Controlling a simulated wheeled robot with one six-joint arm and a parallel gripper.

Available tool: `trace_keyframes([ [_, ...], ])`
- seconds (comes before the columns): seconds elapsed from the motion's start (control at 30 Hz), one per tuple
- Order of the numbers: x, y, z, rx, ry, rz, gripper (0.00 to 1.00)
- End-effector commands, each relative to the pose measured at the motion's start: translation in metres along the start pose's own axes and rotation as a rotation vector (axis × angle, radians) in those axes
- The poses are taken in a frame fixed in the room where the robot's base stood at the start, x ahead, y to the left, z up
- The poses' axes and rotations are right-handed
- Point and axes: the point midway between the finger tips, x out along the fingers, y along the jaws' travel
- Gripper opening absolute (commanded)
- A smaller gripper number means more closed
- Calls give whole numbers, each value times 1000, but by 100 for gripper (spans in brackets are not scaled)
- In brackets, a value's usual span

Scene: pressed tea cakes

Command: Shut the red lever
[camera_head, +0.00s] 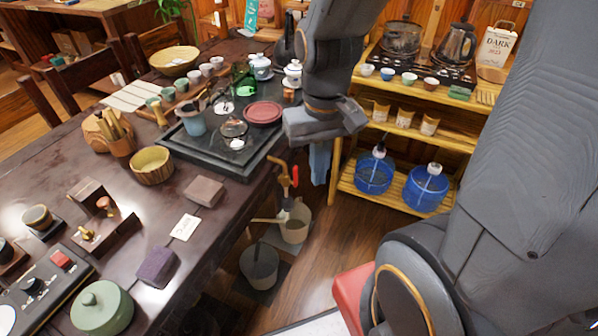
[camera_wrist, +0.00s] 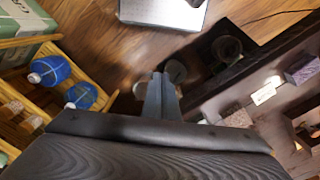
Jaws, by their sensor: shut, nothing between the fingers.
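The red lever (camera_head: 295,175) is a small upright red handle at the right edge of the dark tea table in the head view. It sits on a small orange-brown fitting above a beige bucket (camera_head: 294,228). My gripper (camera_head: 319,172) hangs from the arm just right of the lever, pointing down, with a small gap between them in the picture. Its blue-grey fingers are together and empty. In the wrist view the closed fingers (camera_wrist: 160,93) point toward the floor. I cannot make out the lever in the wrist view; the fingers and gripper body may hide it.
A grey bucket (camera_head: 259,265) stands on the floor beside the table. A wooden shelf (camera_head: 398,197) with blue tubs (camera_head: 374,174) stands to the right. A black tea tray (camera_head: 235,165) with cups and a red dish lies near the table edge. Wooden floor (camera_head: 335,235) between table and shelf is clear.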

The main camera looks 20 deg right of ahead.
Motion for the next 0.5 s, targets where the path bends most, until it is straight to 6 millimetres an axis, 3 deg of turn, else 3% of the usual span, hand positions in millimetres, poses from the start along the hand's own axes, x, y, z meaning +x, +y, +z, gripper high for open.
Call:
trace_keyframes([
  [0.17,-3,5,-34,116,-32,-12,0],
  [0.5,-4,34,-140,512,-145,-59,0],
])
